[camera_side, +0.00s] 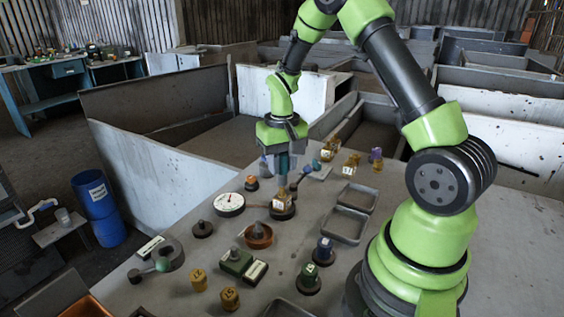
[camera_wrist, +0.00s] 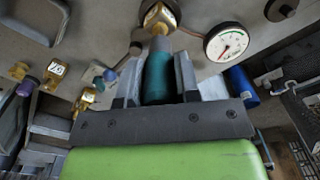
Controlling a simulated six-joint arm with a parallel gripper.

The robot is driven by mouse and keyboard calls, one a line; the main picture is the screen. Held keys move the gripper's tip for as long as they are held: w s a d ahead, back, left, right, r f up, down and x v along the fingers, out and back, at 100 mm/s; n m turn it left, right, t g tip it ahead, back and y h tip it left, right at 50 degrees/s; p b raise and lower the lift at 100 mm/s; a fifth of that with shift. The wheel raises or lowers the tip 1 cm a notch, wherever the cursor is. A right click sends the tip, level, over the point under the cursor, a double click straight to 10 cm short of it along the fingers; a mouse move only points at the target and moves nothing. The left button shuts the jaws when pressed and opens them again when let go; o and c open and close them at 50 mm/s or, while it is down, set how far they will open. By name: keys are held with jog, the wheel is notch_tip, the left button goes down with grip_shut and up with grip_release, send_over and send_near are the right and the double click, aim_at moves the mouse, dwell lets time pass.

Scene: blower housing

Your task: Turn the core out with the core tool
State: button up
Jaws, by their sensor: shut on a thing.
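My gripper (camera_side: 283,160) points down over the table and is shut on the core tool (camera_side: 283,164), which has a teal handle and a grey shaft. In the wrist view the teal handle (camera_wrist: 158,80) sits between the two fingers. The tool's shaft runs down to a brass piece (camera_side: 280,202) with a white label, standing on a dark round base. The brass piece also shows at the top of the wrist view (camera_wrist: 160,16). The shaft's tip meets or overlaps the brass piece; I cannot tell whether it is seated in it. The core itself is not visible.
A round white gauge (camera_side: 230,204) lies just left of the brass piece. Grey trays (camera_side: 346,223) lie to the right. An orange dish (camera_side: 259,236), a green block (camera_side: 236,262) and several labelled brass and dark pieces stand nearer the front. Blue-handled tools (camera_side: 318,166) lie behind.

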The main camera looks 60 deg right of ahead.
aim_at(282, 174)
jog(key=shift+f, duration=0.25)
jog(key=shift+f, duration=0.3)
jog(key=shift+f, duration=1)
dwell(0.9)
jog(key=n, duration=0.4)
jog(key=shift+n, duration=2)
